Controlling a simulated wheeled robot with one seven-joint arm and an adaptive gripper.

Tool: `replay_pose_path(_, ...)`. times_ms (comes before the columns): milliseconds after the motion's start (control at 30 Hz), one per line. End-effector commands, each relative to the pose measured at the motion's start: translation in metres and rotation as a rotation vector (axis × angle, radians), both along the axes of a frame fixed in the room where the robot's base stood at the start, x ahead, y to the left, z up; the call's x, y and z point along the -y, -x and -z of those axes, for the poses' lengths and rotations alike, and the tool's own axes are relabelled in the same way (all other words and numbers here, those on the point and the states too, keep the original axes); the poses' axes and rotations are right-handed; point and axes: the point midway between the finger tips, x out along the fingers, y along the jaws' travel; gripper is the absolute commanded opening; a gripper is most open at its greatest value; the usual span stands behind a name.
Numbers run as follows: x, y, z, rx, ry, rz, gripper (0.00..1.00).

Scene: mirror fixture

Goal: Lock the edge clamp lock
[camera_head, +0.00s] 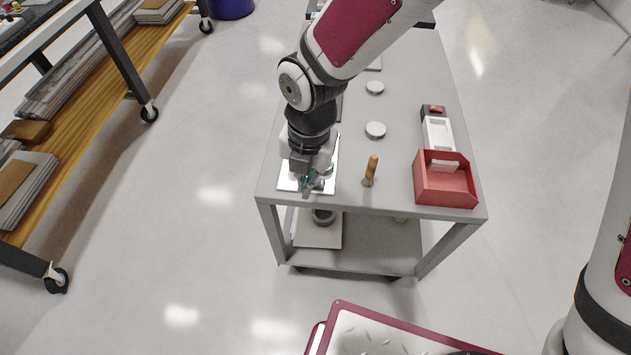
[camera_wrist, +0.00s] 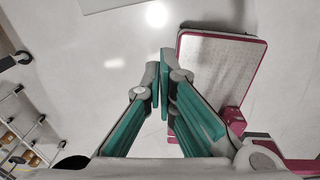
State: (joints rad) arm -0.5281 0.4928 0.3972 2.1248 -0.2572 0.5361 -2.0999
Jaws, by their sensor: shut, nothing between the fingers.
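My gripper (camera_head: 307,187) is at the front left corner of the grey table, over a flat white-edged mirror plate (camera_head: 288,183). In the wrist view my gripper (camera_wrist: 159,72) has its green-padded fingers together with nothing between them. I cannot make out the edge clamp or its lock clearly in the head view; the gripper and wrist cover part of the plate. I cannot tell whether the fingertips touch the plate.
On the table (camera_head: 405,85), a wooden-handled tool (camera_head: 371,170) stands right of the plate. Round white discs (camera_head: 375,130) lie behind it. A red bin (camera_head: 443,192) and white tray (camera_head: 437,132) line the right edge. A wooden-shelved rack (camera_head: 85,130) stands left, across open floor.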

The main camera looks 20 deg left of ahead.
Motion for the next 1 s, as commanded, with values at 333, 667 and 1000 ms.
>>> replay_pose_path(333,-0.001,0.001,0.017,-0.003,0.002,0.002,0.00)
replay_pose_path(667,-0.004,0.003,0.080,-0.002,0.005,0.001,0.00)
replay_pose_path(1000,-0.007,-0.027,0.090,0.002,0.000,0.007,0.00)
